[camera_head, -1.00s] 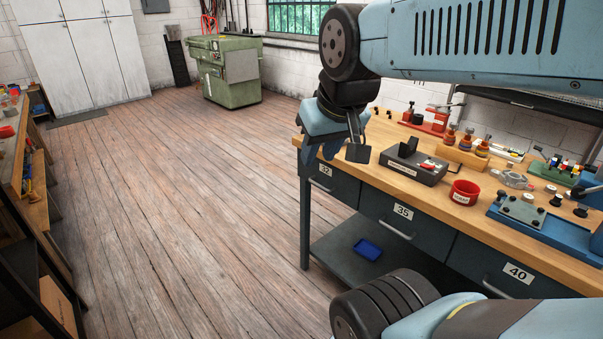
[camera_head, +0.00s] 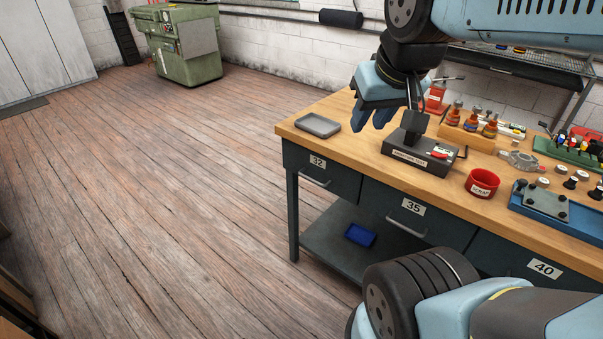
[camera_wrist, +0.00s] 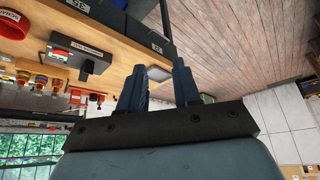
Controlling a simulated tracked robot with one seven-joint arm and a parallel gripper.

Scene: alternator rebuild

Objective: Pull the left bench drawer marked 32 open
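The left bench drawer marked 32 (camera_head: 340,183) is the dark drawer under the bench's left end. It looks shut, with its bar handle (camera_head: 314,182) below the white label. In the wrist view the drawer (camera_wrist: 148,34) shows near the top, beyond the fingers. My gripper (camera_head: 372,117) hangs over the left part of the bench top, fingers pointing down, behind and right of the drawer and apart from its handle. The wrist view shows its two blue fingers (camera_wrist: 160,85) apart with nothing gripped between them.
A grey tray (camera_head: 318,125) lies on the bench's left corner. A black fixture block (camera_head: 420,157) and a red cup (camera_head: 482,183) stand further right. Drawer 35 (camera_head: 430,222) is beside drawer 32. A blue bin (camera_head: 360,235) sits on the lower shelf. The floor left of the bench is clear.

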